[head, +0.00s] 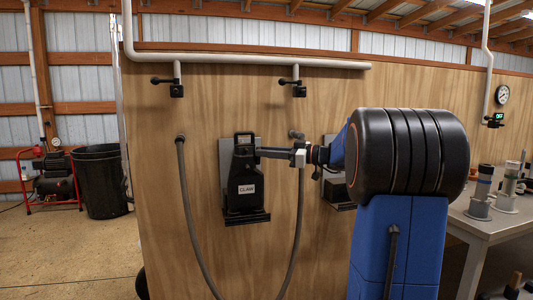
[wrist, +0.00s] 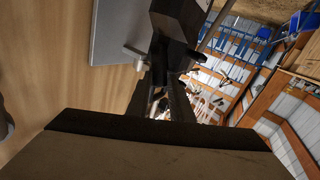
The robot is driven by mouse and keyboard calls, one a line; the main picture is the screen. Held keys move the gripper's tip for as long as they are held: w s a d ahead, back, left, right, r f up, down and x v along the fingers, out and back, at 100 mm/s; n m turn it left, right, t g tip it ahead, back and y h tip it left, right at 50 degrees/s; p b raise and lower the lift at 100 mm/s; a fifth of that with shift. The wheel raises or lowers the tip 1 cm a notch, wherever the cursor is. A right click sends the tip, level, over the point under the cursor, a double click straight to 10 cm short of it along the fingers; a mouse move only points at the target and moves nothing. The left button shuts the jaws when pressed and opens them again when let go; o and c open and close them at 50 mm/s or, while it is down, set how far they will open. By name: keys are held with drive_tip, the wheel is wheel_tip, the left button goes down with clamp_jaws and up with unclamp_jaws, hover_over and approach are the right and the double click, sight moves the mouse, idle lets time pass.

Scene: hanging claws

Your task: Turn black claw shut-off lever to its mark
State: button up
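The black claw (head: 245,178), with a white CLAW label and a loop handle on top, hangs upright against a grey plate on the plywood wall. It also shows at the top of the wrist view (wrist: 178,14). My gripper (head: 262,153) reaches in from the right, its fingertips at the claw's upper right side. In the wrist view my two fingers (wrist: 165,72) run up to the claw with a narrow gap between them. A small grey metal piece (wrist: 134,52), perhaps the lever, shows beside the tips. The fingers hide its middle, so I cannot tell whether they grip it. No mark is discernible.
Two black-handled valves (head: 176,90) (head: 299,90) hang from the white pipe (head: 250,61) above. A grey hose (head: 186,215) loops below the claw. A second plate (head: 331,150) is partly behind my arm. A table (head: 490,222) stands at right.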

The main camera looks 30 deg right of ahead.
clamp_jaws()
drive_tip(key=shift+w+d+r+m, duration=0.1)
drive_tip(key=shift+w+r+m, duration=0.15)
drive_tip(key=shift+m, duration=0.25)
drive_tip(key=o, duration=0.6)
unclamp_jaws()
drive_tip(key=shift+s+d, duration=0.1)
drive_tip(key=v, duration=1.1)
drive_tip(key=r+v, duration=0.1)
drive_tip(key=v, duration=0.5)
drive_tip(key=shift+s, duration=0.1)
